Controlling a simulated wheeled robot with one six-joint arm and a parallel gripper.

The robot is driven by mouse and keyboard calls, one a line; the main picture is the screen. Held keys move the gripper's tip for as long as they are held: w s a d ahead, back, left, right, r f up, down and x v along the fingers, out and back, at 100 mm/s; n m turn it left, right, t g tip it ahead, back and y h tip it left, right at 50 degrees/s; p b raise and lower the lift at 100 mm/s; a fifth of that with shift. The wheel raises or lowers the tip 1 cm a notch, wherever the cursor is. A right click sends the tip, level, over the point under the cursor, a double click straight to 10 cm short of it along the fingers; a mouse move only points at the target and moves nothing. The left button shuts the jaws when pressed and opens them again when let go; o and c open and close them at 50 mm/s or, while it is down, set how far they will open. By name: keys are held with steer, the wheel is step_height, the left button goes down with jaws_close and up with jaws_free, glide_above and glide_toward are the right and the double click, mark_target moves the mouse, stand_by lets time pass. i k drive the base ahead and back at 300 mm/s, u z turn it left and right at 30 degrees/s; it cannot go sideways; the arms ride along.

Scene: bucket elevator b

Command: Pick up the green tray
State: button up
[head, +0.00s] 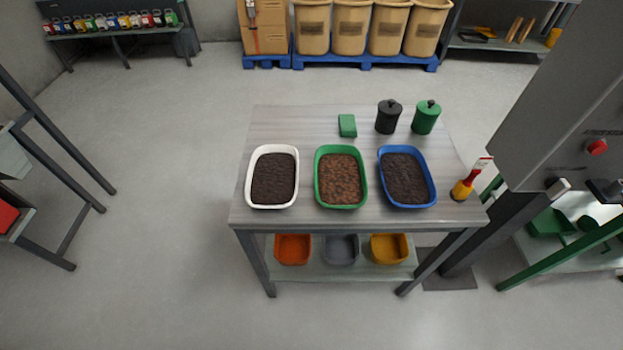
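The green tray (318,185) stands on the grey table (290,125), in the middle of a row of trays. It is full of brown, coarse material. A white tray (249,186) with dark material stands to its left, and a blue tray (431,190) with dark material stands to its right. Gaps of bare tabletop separate the trays. My gripper is not in the head view.
Behind the trays are a small green block (347,126), a black canister (388,119) and a green canister (426,119). Orange, grey and yellow bins sit on the lower shelf.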

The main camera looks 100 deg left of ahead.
mark_target(340, 179)
steer(key=u, duration=2.55)
steer(key=i, duration=1)
steer(key=u, duration=1.8)
